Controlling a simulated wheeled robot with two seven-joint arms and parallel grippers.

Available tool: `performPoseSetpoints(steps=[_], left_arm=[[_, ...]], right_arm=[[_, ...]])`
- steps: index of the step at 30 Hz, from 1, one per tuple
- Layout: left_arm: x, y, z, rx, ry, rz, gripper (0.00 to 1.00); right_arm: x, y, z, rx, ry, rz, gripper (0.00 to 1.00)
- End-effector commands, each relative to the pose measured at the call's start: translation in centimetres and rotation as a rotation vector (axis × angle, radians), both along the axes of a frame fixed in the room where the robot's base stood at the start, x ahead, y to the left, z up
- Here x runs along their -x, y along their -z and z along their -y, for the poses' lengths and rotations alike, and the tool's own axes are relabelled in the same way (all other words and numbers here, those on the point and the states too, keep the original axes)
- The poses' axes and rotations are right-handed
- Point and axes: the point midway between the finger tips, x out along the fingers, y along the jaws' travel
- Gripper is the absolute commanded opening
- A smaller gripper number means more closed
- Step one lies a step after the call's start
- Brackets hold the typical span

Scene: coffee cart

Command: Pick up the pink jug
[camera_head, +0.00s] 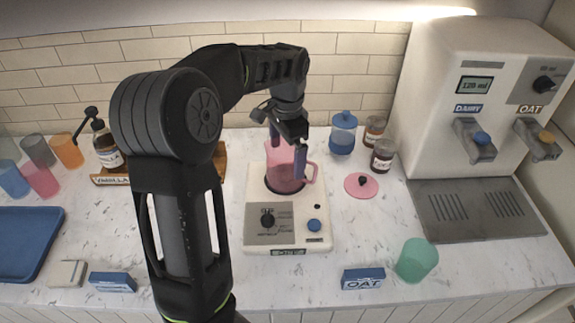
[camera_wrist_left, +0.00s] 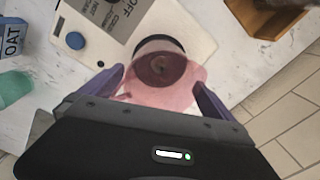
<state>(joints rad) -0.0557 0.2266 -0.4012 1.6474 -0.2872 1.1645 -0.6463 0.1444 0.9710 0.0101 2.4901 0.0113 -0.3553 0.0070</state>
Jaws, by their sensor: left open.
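The pink jug (camera_head: 284,169) is translucent and stands upright on the cream blender base (camera_head: 255,205), its handle to the right in the head view. My left gripper (camera_head: 288,160) reaches down over it from above, with one finger on each side of the jug. In the left wrist view the jug (camera_wrist_left: 168,88) lies between the two purple fingers of my left gripper (camera_wrist_left: 165,88). The fingers are spread apart; whether either one touches the jug cannot be told. The right gripper is not in view.
A pink lid (camera_head: 361,186) lies right of the base, near a blue lidded jar (camera_head: 342,134) and brown jars (camera_head: 383,155). A green cup (camera_head: 416,260) and OAT box (camera_head: 363,279) are at the front. The milk dispenser (camera_head: 440,95) stands right. A wooden rack (camera_head: 219,160) is left.

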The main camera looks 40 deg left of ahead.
Motion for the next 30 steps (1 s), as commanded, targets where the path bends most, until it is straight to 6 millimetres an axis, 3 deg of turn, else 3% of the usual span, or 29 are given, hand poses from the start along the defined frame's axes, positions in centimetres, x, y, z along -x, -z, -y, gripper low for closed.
performPoseSetpoints(steps=[4,20,30], left_arm=[[0.00,0.82,-0.02,0.000,0.000,0.001,1.00],[-0.01,0.80,-0.01,0.000,0.001,0.001,1.00],[-0.01,0.80,-0.01,0.000,0.001,0.001,0.74]], right_arm=[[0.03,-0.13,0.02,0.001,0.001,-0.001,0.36],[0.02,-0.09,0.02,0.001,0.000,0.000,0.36],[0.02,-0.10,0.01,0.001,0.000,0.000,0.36]])
